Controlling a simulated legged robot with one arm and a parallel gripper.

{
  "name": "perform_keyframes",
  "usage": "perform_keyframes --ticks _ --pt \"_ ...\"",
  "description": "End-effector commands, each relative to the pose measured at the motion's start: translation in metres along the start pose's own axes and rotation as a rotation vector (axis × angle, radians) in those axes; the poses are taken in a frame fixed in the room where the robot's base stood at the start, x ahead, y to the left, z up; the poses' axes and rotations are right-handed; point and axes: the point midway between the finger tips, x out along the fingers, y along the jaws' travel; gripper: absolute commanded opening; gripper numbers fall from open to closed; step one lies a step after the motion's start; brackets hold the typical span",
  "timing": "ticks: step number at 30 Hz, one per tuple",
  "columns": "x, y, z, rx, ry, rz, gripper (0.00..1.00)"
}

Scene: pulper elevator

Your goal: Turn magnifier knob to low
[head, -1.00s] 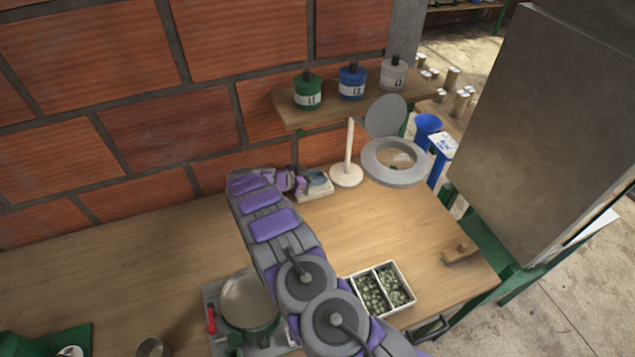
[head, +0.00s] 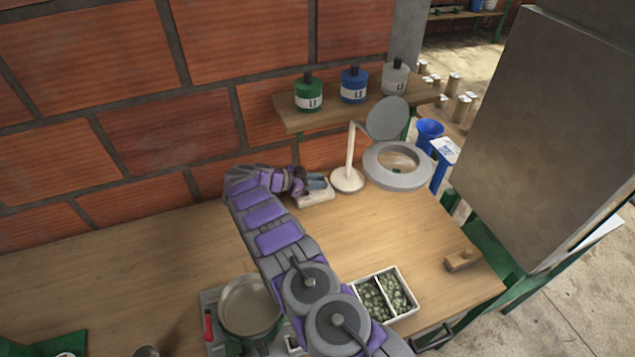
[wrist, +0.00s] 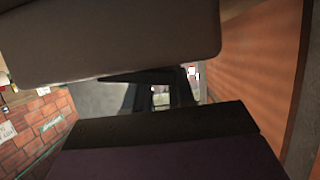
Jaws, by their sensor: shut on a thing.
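The magnifier (head: 398,183) has a grey ring head with a raised round grey cover (head: 387,118) and a white stand (head: 347,180). It stands at the back of the wooden table. A small white box (head: 315,196) sits just left of the stand's foot. My gripper (head: 316,184) reaches from the left, low over this box, and is shut on the magnifier knob. The knob is hidden by the fingers, so its setting cannot be read. In the wrist view, the large fingers of my gripper (wrist: 160,95) fill the middle, with dark parts between them.
A wall shelf (head: 360,112) with green, blue and clear jars hangs above the magnifier. A divided tray of green beans (head: 385,295) and a pot (head: 250,305) stand in front. The brick wall is close behind my gripper.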

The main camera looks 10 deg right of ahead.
Motion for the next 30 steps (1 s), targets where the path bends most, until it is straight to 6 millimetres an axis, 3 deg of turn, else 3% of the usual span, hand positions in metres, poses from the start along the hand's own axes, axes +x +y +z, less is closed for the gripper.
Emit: perform_keyframes --ticks 3,4,12,21,30 --pt "-0.003 -0.003 -0.003 0.005 0.003 -0.011 0.0" --pt "-0.003 -0.003 -0.003 0.005 0.003 -0.011 0.25" --pt "-0.001 -0.002 -0.002 0.003 0.001 -0.006 0.49" --pt "-0.004 -0.001 -0.002 0.002 0.0 -0.004 0.49" --pt "-0.05 -0.002 -0.001 0.002 0.001 -0.005 0.49"
